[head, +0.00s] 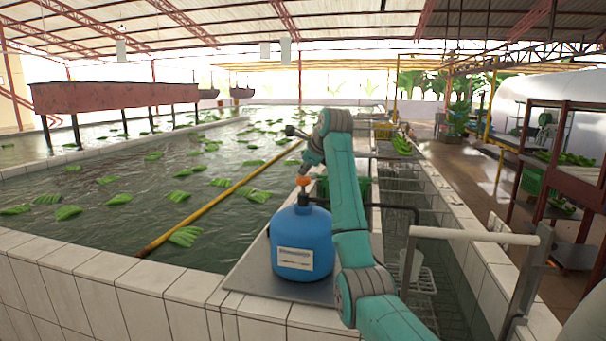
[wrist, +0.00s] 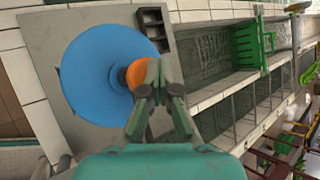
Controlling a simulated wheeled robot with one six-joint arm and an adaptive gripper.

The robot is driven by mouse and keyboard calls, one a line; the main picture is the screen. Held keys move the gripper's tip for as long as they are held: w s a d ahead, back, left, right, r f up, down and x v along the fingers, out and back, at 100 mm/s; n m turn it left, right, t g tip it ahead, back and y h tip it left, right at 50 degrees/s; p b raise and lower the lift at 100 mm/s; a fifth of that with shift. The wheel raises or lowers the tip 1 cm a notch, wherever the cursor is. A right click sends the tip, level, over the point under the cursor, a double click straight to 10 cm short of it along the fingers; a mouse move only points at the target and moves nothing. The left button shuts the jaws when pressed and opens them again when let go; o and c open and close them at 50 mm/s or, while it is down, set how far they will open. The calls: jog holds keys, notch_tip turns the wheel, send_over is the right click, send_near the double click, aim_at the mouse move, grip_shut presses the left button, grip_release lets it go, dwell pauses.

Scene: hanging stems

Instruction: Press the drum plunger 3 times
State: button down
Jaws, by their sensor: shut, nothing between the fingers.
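The blue drum (head: 302,243) stands upright on a flat grey plate (head: 250,280) on the tiled ledge, with a white label on its front. Its orange plunger knob (head: 303,181) sticks up from the top. In the wrist view the drum (wrist: 85,80) is seen from above, with the orange knob (wrist: 137,74) at its right side. My gripper (head: 304,170) is directly above the knob, very close to it. In the wrist view my gripper (wrist: 155,95) is shut and empty, with its fingers partly covering the knob. I cannot tell whether they touch it.
A water basin with floating green banana bunches (head: 185,236) lies left of the drum, with a yellow pole (head: 215,205) across it. A metal rail (head: 470,236) stands at the right. A dark block (wrist: 153,32) sits beside the drum on the plate.

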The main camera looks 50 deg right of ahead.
aim_at(304, 177)
jog(key=shift+f, duration=0.85)
dwell(0.5)
jog(key=shift+r, duration=1.6)
jog(key=shift+r, duration=2.95)
jog(key=shift+f, duration=3)
